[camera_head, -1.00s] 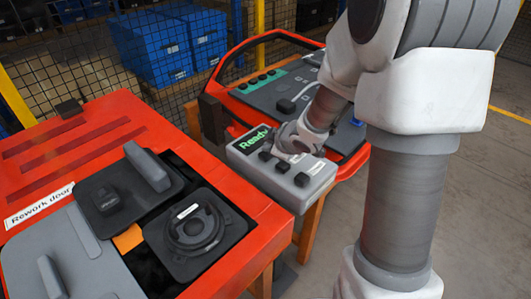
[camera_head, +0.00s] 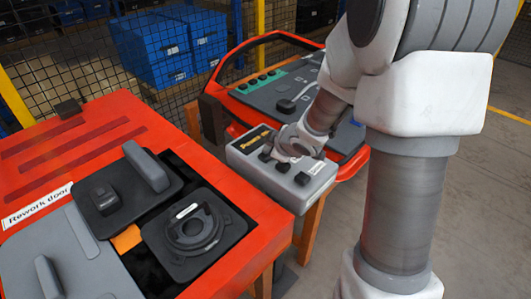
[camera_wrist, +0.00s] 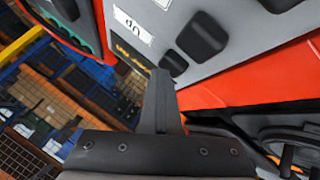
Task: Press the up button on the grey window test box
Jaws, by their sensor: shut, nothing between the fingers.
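The grey window test box (camera_head: 268,179) stands between the two red fixtures in the head view. It has a row of black buttons, such as the middle one (camera_head: 283,167), and a dark display (camera_head: 251,140) with amber text too small to read. My gripper (camera_head: 272,148) is shut and empty, its fingertips at the left end of the button row. In the wrist view the shut fingers (camera_wrist: 160,82) reach the box face. Two black buttons (camera_wrist: 202,37) show beside them, and a white label ends in "Up".
A red fixture labelled "Rework door" (camera_head: 38,205) with dark door parts fills the left. Another red-rimmed panel (camera_head: 270,95) stands behind the box. Blue crates (camera_head: 160,50) sit behind a mesh fence. Open floor lies to the right.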

